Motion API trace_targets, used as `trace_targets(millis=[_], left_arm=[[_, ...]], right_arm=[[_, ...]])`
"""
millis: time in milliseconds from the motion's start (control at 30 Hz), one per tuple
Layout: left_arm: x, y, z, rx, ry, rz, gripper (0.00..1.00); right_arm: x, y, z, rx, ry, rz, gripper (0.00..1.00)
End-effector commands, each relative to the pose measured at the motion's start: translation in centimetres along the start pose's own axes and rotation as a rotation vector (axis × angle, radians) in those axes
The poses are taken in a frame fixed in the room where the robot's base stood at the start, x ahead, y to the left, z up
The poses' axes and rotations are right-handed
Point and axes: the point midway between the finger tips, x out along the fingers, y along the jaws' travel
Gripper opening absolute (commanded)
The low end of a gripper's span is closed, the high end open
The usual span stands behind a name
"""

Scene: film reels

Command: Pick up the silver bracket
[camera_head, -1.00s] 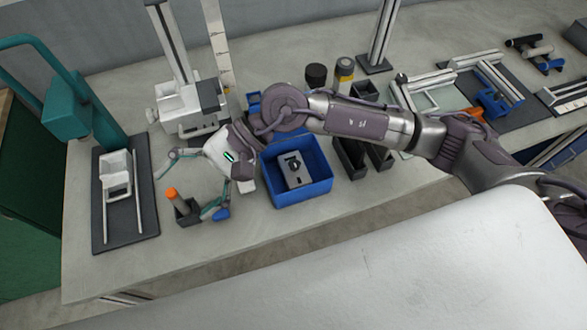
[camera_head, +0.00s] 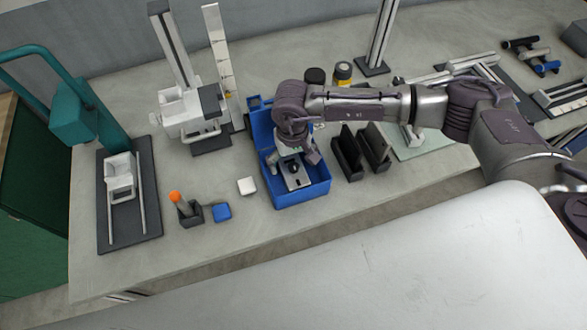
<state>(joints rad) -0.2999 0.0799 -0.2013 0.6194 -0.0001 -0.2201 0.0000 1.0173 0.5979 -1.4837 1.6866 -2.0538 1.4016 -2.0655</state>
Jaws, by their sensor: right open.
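A silver piece with a dark round centre (camera_head: 298,182), which looks like the bracket, lies in the blue bin (camera_head: 305,200) on the bench. My right arm comes in from the right, and its open right gripper (camera_head: 296,163) points down into the bin, right over the silver piece. The gripper covers the piece's far part. I cannot tell whether the fingers touch it. My left gripper is not in view.
Two black upright holders (camera_head: 362,152) stand just right of the bin. A white block (camera_head: 247,186), a blue block (camera_head: 222,212) and an orange-tipped tool in a dark holder (camera_head: 190,210) are to its left.

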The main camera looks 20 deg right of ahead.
Motion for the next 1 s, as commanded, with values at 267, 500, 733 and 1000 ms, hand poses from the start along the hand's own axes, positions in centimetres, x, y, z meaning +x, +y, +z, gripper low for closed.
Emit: trace_targets(millis=[267,500,733,1000], left_arm=[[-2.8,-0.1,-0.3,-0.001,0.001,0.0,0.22],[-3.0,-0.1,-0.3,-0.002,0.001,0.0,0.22],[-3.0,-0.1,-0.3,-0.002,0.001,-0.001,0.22],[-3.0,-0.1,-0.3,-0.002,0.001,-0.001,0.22]], right_arm=[[3.2,0.2,0.2,0.001,-0.006,0.001,0.92],[5.3,0.2,0.1,0.001,0.0,-0.001,0.92],[5.3,0.3,0.0,0.0,0.0,-0.001,0.82],[5.2,0.3,0.0,0.001,0.0,0.0,0.37]])
